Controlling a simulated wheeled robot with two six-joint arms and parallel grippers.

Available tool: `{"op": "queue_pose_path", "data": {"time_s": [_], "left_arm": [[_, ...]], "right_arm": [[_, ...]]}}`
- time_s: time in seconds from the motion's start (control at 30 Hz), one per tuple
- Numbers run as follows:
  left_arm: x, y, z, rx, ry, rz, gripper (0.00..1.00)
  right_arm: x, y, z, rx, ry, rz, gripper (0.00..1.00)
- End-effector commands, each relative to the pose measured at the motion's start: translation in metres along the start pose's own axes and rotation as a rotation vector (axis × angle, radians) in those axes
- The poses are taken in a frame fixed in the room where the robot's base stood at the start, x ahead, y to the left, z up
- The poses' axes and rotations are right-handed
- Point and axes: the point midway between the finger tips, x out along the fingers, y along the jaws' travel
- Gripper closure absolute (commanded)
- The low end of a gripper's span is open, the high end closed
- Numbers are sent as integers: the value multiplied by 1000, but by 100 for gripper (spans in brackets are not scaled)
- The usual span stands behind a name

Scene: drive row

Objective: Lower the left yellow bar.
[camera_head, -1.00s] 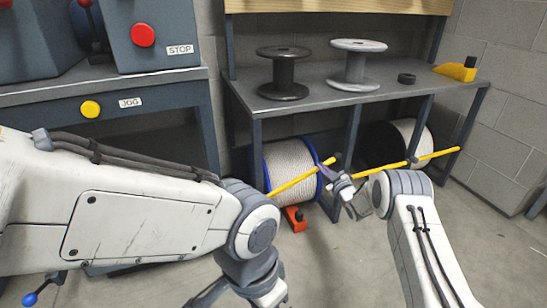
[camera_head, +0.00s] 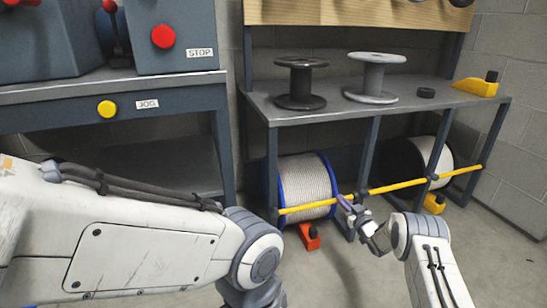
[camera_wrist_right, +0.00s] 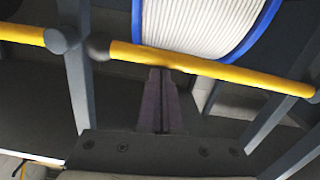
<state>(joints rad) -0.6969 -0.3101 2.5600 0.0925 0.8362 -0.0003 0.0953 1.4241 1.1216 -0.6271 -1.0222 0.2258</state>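The left yellow bar (camera_head: 305,208) crosses in front of the white-wound reel with blue rims (camera_head: 308,182). It lies nearly level, its right end by the rack's middle post. My right gripper (camera_head: 346,208) is at the bar near that right end. In the right wrist view, the bar (camera_wrist_right: 215,70) runs across the fingertips, and the dark end knob (camera_wrist_right: 97,47) is beside a post. The right gripper (camera_wrist_right: 161,72) has its fingers together, tips at the bar's edge; I see nothing between them. My left gripper's fingers are out of the picture; only its arm shows.
A second yellow bar (camera_head: 400,185) crosses the right reel (camera_head: 432,160). An orange wedge (camera_head: 309,236) and a yellow wedge (camera_head: 434,203) sit on the floor. Empty spools (camera_head: 300,84) stand on the rack shelf (camera_head: 340,115). A bench with a red STOP button (camera_head: 163,37) is at left.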

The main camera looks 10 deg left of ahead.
Motion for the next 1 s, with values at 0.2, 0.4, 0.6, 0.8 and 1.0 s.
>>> {"op": "queue_pose_path", "data": {"time_s": [0.2,0.4,0.6,0.8,1.0], "left_arm": [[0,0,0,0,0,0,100],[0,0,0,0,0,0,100],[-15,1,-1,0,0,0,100],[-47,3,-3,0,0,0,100],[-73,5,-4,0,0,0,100]], "right_arm": [[-1,-1,5,2,-11,1,100],[-1,-1,5,3,-13,1,100],[-2,-1,-13,2,-10,-2,100],[-9,-2,-48,2,-5,-8,100],[-58,-2,-46,4,-6,-9,100]]}}
